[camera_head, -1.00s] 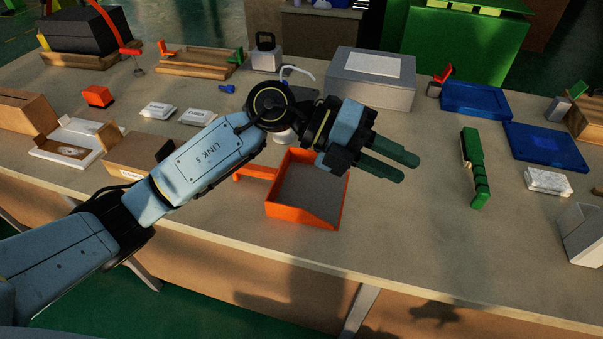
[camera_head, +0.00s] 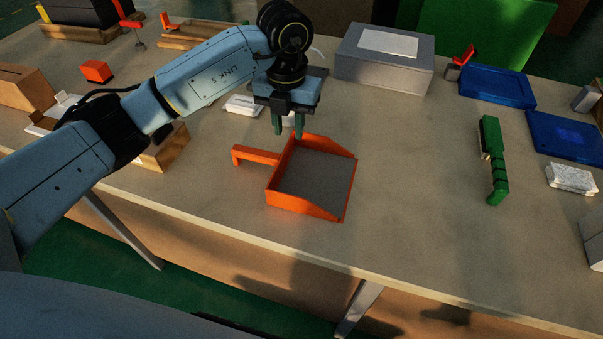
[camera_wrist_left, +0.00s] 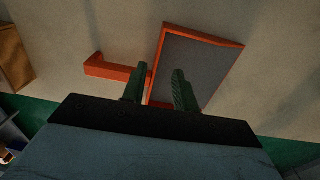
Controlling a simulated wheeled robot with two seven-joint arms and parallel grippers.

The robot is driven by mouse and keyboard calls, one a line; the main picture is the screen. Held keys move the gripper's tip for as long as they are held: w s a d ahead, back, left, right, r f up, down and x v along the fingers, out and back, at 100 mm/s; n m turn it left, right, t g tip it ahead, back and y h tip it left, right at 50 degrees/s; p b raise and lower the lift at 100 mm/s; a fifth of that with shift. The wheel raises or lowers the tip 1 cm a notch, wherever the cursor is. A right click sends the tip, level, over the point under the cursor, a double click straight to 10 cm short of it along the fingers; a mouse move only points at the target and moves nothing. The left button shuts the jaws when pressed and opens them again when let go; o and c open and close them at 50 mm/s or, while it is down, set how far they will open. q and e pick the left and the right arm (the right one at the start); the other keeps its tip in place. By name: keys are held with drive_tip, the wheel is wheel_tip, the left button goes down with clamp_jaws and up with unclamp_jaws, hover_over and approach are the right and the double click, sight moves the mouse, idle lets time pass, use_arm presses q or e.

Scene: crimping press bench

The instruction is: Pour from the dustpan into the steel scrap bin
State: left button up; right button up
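The orange dustpan (camera_head: 348,190) lies flat on the bench, its handle (camera_head: 256,155) pointing left. A grey surface fills its inside; I cannot tell whether loose material lies on it. My left gripper (camera_head: 288,126) is open and empty, pointing down above the dustpan's back edge near the handle. In the left wrist view, the fingers (camera_wrist_left: 158,88) are apart, with the handle (camera_wrist_left: 112,68) at their left and the pan (camera_wrist_left: 205,38) beyond them. A grey container (camera_head: 594,242), cut off at the right edge, may be the steel scrap bin. My right gripper is not in view.
A grey box (camera_head: 350,62) with a white label stands behind. A green tool (camera_head: 491,150), blue trays (camera_head: 497,86) and a white packet (camera_head: 572,179) lie at the right. Cardboard boxes (camera_head: 22,87) stand at the left. The bench between dustpan and green tool is clear.

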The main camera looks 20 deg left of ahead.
sight(286, 147)
use_arm(q)
drive_tip(key=shift+f, duration=0.65)
drive_tip(key=f, duration=0.1)
drive_tip(key=f+b, duration=0.1)
drive_tip(key=f, duration=0.1)
drive_tip(key=s+f, duration=0.1)
drive_tip(key=shift+s+a+f+b, duration=0.1)
drive_tip(key=shift+a+f+b, duration=0.05)
drive_tip(key=shift+a+b, duration=0.15)
drive_tip(key=shift+d+f, duration=0.1)
drive_tip(key=shift+f, duration=0.25)
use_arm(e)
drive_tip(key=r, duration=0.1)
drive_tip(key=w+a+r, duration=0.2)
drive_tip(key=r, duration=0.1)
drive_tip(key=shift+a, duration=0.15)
use_arm(q)
clamp_jaws()
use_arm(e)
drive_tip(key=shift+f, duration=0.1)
use_arm(q)
drive_tip(key=shift+r, duration=0.1)
